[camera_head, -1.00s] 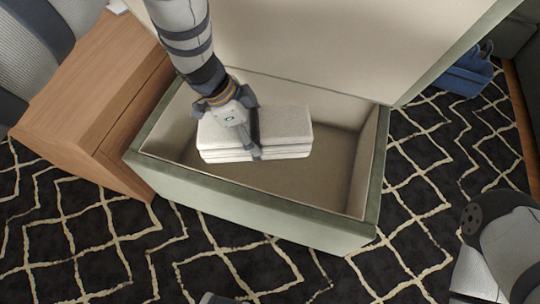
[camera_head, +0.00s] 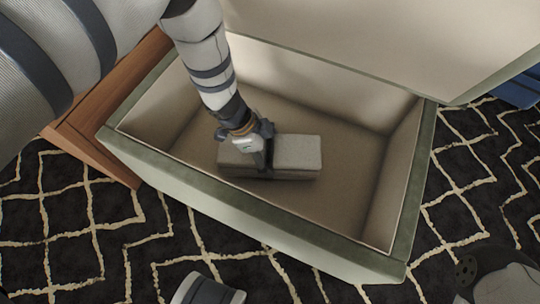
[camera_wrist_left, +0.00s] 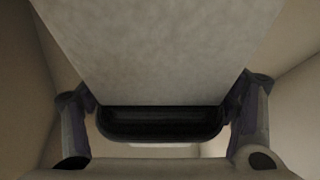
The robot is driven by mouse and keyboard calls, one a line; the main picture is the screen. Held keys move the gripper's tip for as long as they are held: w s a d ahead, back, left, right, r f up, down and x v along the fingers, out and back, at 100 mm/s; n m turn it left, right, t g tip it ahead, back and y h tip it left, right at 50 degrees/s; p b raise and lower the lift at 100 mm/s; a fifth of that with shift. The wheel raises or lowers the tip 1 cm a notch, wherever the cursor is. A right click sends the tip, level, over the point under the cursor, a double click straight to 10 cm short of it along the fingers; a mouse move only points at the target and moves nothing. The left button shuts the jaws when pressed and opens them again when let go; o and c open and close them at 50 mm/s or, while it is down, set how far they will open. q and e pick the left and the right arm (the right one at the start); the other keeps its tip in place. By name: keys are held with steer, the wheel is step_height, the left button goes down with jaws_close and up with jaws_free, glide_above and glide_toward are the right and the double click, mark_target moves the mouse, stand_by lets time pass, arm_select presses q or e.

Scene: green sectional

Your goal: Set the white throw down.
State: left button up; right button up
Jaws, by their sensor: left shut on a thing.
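The white throw (camera_head: 298,152) is a folded, light grey-white block inside the green storage box (camera_head: 230,222). It looks low, at or near the box floor; I cannot tell whether it touches. My left gripper (camera_head: 262,165) reaches down into the box and is shut on the throw across its middle. In the left wrist view the throw (camera_wrist_left: 160,50) fills the upper middle, between the two fingers (camera_wrist_left: 160,125). My right gripper does not show; only part of my right arm is at the lower right.
The box lid (camera_head: 400,40) stands open behind. A wooden cabinet (camera_head: 95,140) is against the left side. Bare box floor (camera_head: 345,190) lies right of the throw. A patterned black rug (camera_head: 90,240) surrounds the box, and a blue item (camera_head: 518,90) lies at the far right.

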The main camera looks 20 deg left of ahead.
arm_select(q)
steer(key=shift+f, duration=0.65)
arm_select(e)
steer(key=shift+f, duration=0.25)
arm_select(q)
steer(key=shift+f, duration=0.1)
steer(key=shift+f, duration=0.15)
steer(key=o, duration=1.5)
steer(key=shift+c, duration=0.2)
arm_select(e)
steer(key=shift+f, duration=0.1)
arm_select(q)
steer(key=shift+r, duration=0.4)
steer(key=p+v, duration=0.4)
steer(key=v, duration=0.7)
steer(key=shift+a+r+p, duration=0.2)
steer(key=shift+r+p, duration=0.1)
steer(key=shift+p, duration=0.05)
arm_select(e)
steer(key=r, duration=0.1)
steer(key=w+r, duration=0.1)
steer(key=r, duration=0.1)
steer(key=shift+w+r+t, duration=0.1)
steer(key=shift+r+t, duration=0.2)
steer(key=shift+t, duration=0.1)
